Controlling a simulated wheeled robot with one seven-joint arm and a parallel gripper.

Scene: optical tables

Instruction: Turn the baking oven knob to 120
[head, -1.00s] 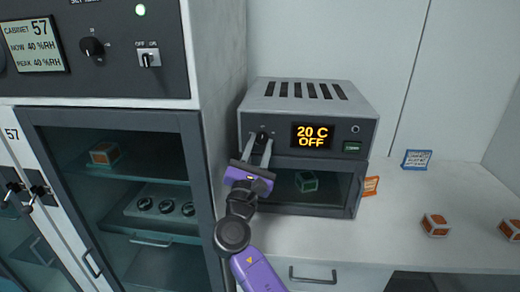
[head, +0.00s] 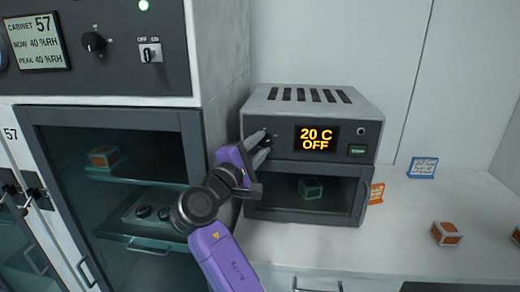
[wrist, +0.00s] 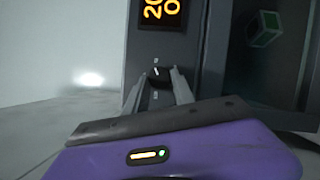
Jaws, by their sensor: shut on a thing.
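The baking oven (head: 310,105) is a grey box on the counter with a slotted top. Its display (head: 317,139) reads "20 C OFF" in orange. The small dark oven knob (wrist: 159,80) is at the left of the front panel, with a white mark on it in the wrist view. My gripper (head: 264,140) comes at it from the front left, and its two grey fingers are shut on the knob. In the head view the fingers hide most of the knob. The wrist view also shows my gripper (wrist: 160,85), with a finger on each side of the knob.
A tall cabinet (head: 221,80) stands close on the oven's left. The oven's lower glass door (head: 345,195) is shut, with a green cube (head: 311,188) behind it.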

